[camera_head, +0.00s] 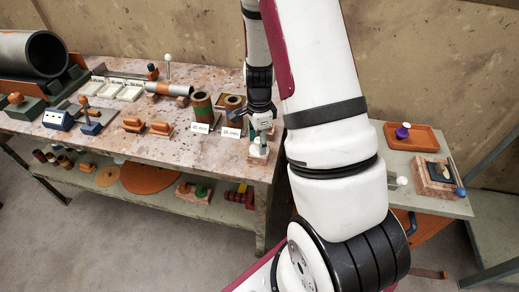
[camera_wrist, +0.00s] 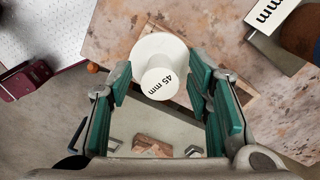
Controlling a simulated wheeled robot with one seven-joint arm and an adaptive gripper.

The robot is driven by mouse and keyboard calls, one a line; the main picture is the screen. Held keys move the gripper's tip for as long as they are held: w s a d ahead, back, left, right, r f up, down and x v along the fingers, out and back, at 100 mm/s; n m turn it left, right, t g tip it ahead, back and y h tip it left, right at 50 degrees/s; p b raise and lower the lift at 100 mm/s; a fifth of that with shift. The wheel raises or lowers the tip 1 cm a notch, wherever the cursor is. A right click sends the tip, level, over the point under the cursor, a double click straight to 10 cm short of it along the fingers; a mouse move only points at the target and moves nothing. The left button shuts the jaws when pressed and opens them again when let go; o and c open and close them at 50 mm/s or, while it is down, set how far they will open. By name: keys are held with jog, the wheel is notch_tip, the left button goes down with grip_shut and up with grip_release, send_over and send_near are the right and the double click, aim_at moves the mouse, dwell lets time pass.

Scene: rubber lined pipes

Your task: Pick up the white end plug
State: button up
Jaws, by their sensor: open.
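The white end plug (camera_wrist: 160,66), with a wide round flange and a narrower face marked 45 mm, is in the upper middle of the wrist view. My gripper (camera_wrist: 161,95) is open, with one green-padded finger on each side of the plug. I cannot tell whether either pad touches it. In the head view my gripper (camera_head: 262,122) points down over the bench's right front corner, above a small white piece (camera_head: 258,151) that seems to be the plug. My arm hides part of the bench behind it.
The bench (camera_head: 222,150) holds two upright lined pipe pieces (camera_head: 202,107) with label cards just left of my gripper. A lower shelf (camera_head: 150,193) holds several parts. At right, a side table (camera_head: 399,157) carries an orange tray (camera_head: 425,148) with a purple knob.

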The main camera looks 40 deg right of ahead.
grip_shut()
jog(key=shift+r, duration=0.1)
